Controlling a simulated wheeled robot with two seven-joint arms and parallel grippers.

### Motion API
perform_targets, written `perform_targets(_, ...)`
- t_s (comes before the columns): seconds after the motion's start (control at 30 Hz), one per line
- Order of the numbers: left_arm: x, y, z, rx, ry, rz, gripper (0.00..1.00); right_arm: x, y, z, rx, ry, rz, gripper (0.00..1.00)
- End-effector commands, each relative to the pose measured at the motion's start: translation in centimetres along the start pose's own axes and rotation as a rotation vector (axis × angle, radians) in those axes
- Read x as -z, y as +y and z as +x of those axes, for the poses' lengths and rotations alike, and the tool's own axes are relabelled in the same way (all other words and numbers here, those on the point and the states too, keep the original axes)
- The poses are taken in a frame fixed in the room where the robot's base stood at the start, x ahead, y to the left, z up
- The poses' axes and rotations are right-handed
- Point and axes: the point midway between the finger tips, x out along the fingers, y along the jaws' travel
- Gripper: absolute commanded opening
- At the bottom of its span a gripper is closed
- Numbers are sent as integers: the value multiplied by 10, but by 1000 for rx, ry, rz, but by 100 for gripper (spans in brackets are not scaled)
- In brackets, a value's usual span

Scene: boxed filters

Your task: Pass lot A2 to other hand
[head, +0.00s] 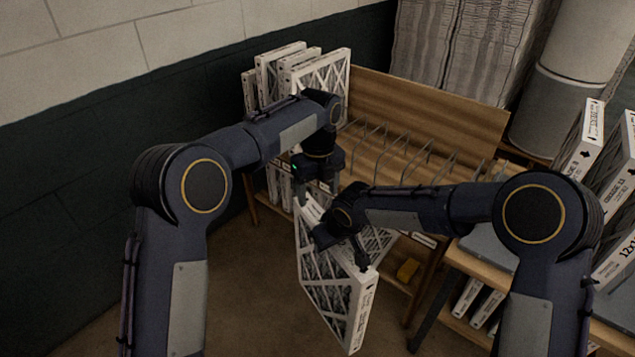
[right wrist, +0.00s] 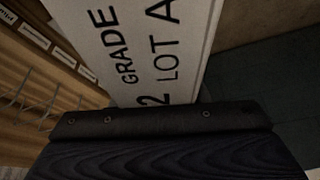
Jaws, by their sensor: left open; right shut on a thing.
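A white-framed pleated filter (head: 335,285) with a lattice face hangs tilted in mid-air in front of the wooden rack. My right gripper (head: 350,240) is shut on it. In the right wrist view its printed white edge (right wrist: 155,50) reads "GRADE" and "LOT A", with a "2" partly cut off by the gripper. My left gripper (head: 318,186) is open and points down just above the filter's upper left end. Its fingertips are partly hidden, so I cannot tell whether they touch the filter.
A wooden rack (head: 430,105) with wire dividers stands behind, several filters (head: 325,70) upright at its left end. More boxed filters (head: 582,140) stand at the right, others (head: 467,297) on a low shelf. The floor (head: 240,300) at front left is clear.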

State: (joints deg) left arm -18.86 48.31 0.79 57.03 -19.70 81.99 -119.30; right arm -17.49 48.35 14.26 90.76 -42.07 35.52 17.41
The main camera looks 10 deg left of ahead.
Motion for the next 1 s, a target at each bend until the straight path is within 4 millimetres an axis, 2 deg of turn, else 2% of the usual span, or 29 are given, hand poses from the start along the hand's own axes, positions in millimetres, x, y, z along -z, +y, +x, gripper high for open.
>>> perform_targets(0.3, 1, 1, 62, -4, 4, -3, 66, 0, 0, 0, 0, 1, 0, 0)
perform_targets(0.5, 1, 1, 88, -1, 3, -3, 66, 0, 0, 0, 0, 1, 0, 0)
perform_targets(0.7, 0, 1, 97, 0, 2, -4, 66, 0, 0, 0, 0, 1, 0, 0)
perform_targets(0.93, 0, 1, 97, 0, 2, -4, 66, 0, 0, 0, 0, 1, 0, 0)
perform_targets(1.0, 0, 1, 97, 0, 2, -4, 58, 0, 0, 0, 0, 1, 0, 0)
